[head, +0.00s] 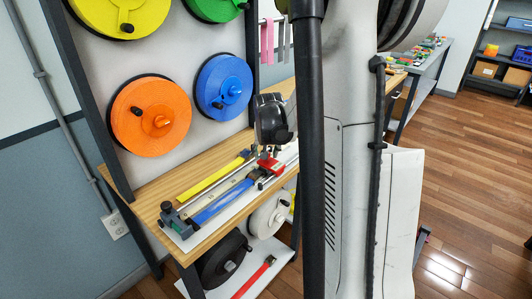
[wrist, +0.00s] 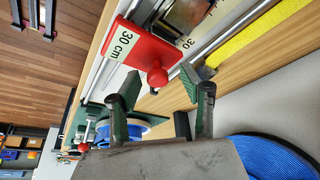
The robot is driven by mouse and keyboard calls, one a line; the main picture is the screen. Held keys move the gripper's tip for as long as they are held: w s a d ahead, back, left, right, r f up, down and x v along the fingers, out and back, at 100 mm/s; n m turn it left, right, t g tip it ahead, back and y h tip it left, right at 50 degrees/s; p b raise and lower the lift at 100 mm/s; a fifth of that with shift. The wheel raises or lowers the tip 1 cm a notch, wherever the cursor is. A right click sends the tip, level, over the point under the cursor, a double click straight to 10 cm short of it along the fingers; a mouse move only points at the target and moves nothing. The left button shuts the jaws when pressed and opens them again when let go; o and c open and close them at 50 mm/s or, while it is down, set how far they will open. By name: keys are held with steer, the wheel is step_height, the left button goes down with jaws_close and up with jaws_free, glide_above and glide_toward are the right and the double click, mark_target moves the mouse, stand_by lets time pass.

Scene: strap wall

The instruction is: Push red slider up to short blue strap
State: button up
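The red slider (head: 270,164) sits on the rails of a measuring jig on the wooden shelf. The wrist view shows the red slider (wrist: 145,52) close up, with a "30 cm" label and a round red knob (wrist: 157,78). My gripper (wrist: 159,86) is open, its two fingertips on either side of the knob with gaps showing; contact is not clear. In the head view the gripper is mostly hidden by my dark wrist. The short blue strap (head: 222,202) lies flat along the jig, left of and nearer than the slider. Whether it touches the slider cannot be told.
A yellow strap (head: 212,179) lies beside the jig towards the wall. Orange (head: 133,137) and blue (head: 208,98) spools hang above the shelf. A black end block (head: 176,217) stands at the jig's near end. Black and white spools are below. My arm covers the middle.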

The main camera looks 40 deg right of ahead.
steer(key=v, duration=1.2)
steer(key=shift+a, duration=0.15)
stand_by(0.5)
